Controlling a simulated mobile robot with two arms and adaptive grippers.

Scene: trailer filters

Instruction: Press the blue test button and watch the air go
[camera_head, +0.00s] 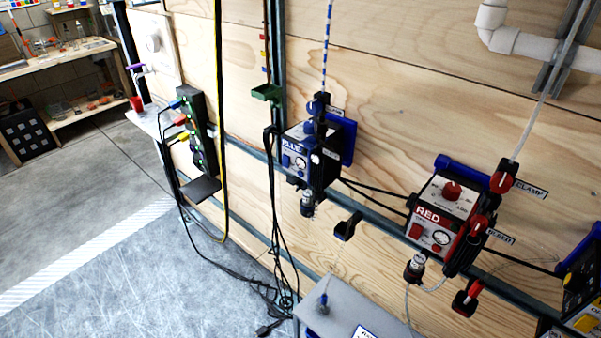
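The blue unit (298,150) is a box labelled BLUE, mounted on the plywood wall near the middle of the view. A small blue button (286,160) shows on its front face, left of a small round gauge (301,163). A blue and white striped tube (327,45) runs up from the unit. A small clear-looking bowl or fitting (307,205) hangs below it. The gauge reading is too small to tell. Neither of my grippers shows in this view.
A red unit (436,220) hangs to the right, with a yellow one (585,300) cut off at the right edge. Black cables hang left of the blue unit. A grey box (345,312) stands below. A bench (85,105) is far left. The floor at left is clear.

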